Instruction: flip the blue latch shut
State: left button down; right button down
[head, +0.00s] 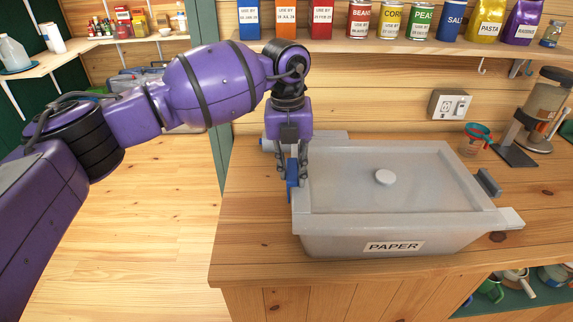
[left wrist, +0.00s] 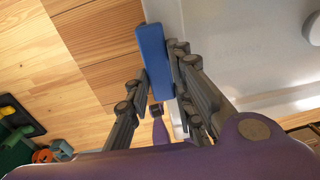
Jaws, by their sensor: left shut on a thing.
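A grey lidded box labelled PAPER (head: 460,218) stands on the wooden counter. The blue latch (head: 292,172) is at the box's left side and looks upright along the wall in the head view. My left gripper (head: 291,180) reaches down from above and is shut on the blue latch. In the left wrist view the blue latch (left wrist: 152,58) lies between the two fingers of my left gripper (left wrist: 160,82), beside the lid edge. The latch's lower end is partly hidden. My right gripper is not in view.
A dark grey latch (head: 488,182) is on the box's right side. A dispenser (head: 541,108) and a teal-and-red cup (head: 476,137) stand at the right. A shelf of cans and bags (head: 400,46) runs above. The counter front left is clear.

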aim_at(295, 172)
pick_arm(q)
jog(key=shift+d+y, duration=0.3)
jog(key=shift+y, duration=0.1)
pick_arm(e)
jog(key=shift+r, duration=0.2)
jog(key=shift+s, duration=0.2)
pick_arm(q)
jog(key=c, duration=1.5)
grip_release()
notch_tip(295, 172, up, 12)
jog(key=shift+f, duration=0.1)
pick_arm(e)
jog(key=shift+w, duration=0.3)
pick_arm(q)
jog(key=shift+d, duration=0.1)
